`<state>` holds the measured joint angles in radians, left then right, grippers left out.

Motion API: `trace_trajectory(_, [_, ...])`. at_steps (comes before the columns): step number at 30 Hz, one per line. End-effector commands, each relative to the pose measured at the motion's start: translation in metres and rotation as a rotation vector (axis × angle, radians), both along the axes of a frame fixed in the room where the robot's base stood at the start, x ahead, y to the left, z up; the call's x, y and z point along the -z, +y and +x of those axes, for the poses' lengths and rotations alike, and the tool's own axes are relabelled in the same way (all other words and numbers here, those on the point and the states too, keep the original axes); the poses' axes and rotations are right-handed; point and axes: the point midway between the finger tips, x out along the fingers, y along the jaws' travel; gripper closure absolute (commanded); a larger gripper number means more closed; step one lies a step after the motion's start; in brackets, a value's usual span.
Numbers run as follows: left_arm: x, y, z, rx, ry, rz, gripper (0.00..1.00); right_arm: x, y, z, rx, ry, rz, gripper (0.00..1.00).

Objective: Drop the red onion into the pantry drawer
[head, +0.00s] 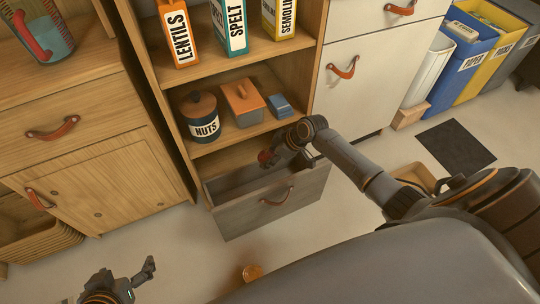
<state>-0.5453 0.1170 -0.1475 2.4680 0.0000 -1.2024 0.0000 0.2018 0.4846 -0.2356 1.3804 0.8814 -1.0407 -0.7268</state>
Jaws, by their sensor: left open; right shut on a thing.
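The pantry drawer (268,208) is pulled open at the bottom of the wooden shelf unit, with a grey front and a leather pull. Its visible inside looks empty, though part is hidden by my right arm. My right gripper (271,156) is shut on the red onion (264,158), a small dark red shape mostly covered by the fingers. It is over the back part of the open drawer, near the lower shelf edge. My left gripper (146,269) is open and empty over the floor at the lower left.
Sorting bins (470,52) and a dark mat (456,145) are at right. A round orange thing (252,272) is near the bottom.

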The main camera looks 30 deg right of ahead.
Motion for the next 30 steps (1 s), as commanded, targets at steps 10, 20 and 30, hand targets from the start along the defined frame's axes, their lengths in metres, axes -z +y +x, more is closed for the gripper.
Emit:
trace_trajectory(10, [-0.0030,-0.0020,0.0053,0.003,-0.029,-0.006,0.15,0.0009,0.0002,0.0002,0.000,-0.001,0.001,0.80])
trace_trajectory(20, [-0.0028,-0.0019,0.0051,0.003,-0.028,-0.006,0.15,0.0011,0.0001,0.0002,0.000,-0.001,0.001,0.19])
trace_trajectory(30, [-0.0030,-0.0017,0.0052,0.001,-0.028,-0.006,0.15,-0.0081,-0.0054,-0.0039,0.002,-0.002,-0.001,0.19])
